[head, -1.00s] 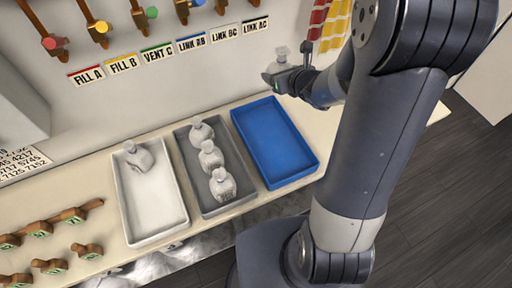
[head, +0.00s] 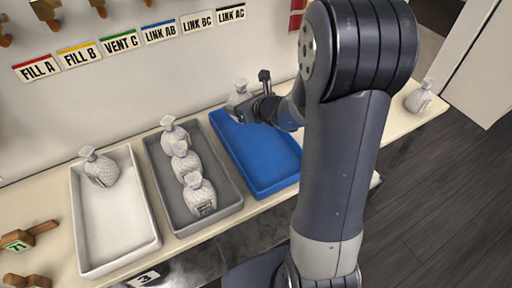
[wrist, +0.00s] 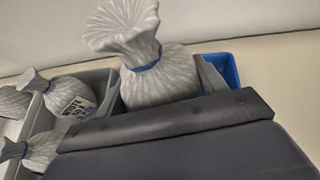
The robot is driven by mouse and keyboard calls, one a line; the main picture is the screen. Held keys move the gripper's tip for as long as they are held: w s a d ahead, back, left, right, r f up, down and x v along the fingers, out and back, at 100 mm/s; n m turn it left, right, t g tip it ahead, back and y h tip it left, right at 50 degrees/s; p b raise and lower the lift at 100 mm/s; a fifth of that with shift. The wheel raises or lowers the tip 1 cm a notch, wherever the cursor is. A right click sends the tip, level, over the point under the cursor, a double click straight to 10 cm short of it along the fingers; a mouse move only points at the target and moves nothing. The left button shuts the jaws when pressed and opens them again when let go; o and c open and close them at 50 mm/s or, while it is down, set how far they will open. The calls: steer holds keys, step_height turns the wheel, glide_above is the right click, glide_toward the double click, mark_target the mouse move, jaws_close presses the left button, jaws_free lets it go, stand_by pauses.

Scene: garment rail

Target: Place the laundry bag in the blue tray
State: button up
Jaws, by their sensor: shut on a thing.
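My gripper (head: 243,108) is shut on a laundry bag (head: 239,92), a pale grey sack with a gathered top. In the wrist view the held bag (wrist: 158,72) is upright, with a blue tie at its neck; its lower part is hidden behind my gripper. The blue tray (head: 262,172) lies on the counter, right of the grey tray. In the head view the held bag appears at the tray's far left end. A blue tray wall (wrist: 222,68) shows behind it in the wrist view. I cannot tell whether the bag touches the tray.
The grey tray (head: 222,199) holds a row of three bags (head: 183,160). The white tray (head: 118,225) holds one bag (head: 100,169) at its far end. Another bag (head: 419,97) stands at the counter's right end. A labelled wall rises behind the trays.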

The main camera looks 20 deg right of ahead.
mark_target(240, 88)
steer(key=w+r+n, duration=0.1)
steer(key=w+r+y+p, duration=0.1)
steer(key=shift+w+r+n+g+y, duration=0.1)
steer(key=shift+r+n+g+y, duration=0.2)
steer(key=shift+r+n+g, duration=0.1)
steer(key=shift+w+d+r+n+g+y+p, duration=0.15)
steer(key=shift+r+n+g+y+p, duration=0.15)
steer(key=shift+r+p, duration=0.15)
step_height(240, 88, down, 10)
steer(key=shift+b, duration=0.75)
steer(key=shift+f, duration=0.1)
steer(key=shift+f+b, duration=0.15)
steer(key=shift+b, duration=0.15)
steer(key=o, duration=1.1)
steer(key=shift+r+p, duration=0.4)
steer(key=shift+p, duration=0.05)
steer(key=v, duration=1.1)
steer(key=shift+s+d+r, duration=0.15)
steer(key=shift+s+d, duration=0.1)
steer(key=shift+s, duration=0.1)
